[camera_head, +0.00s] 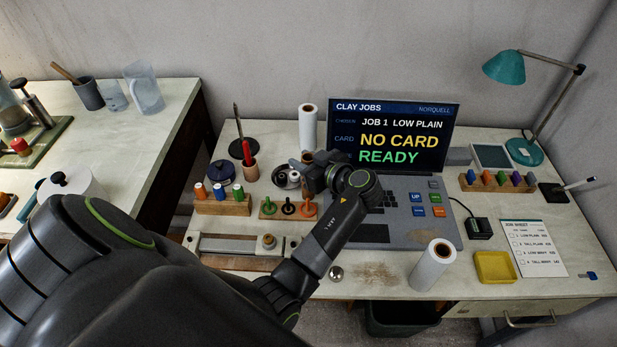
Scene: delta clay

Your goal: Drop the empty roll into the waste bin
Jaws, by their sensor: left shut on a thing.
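My left gripper (312,170) is at the back middle of the desk, left of the screen. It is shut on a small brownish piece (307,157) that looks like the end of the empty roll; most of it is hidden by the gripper. A white roll (308,127) stands upright just behind the gripper. Another white roll (433,265) stands near the desk's front edge on the right, apart from the gripper. A dark waste bin (400,318) is below the desk's front edge, partly hidden by the desk. My right gripper is not in view.
The screen (392,135) reads "NO CARD" and "READY". Racks of coloured tools (222,203) lie left of my gripper. A grey panel with keys (395,215) lies beneath my forearm. A yellow tray (495,267) and job sheet (533,248) are at the right. A teal lamp (505,68) stands behind.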

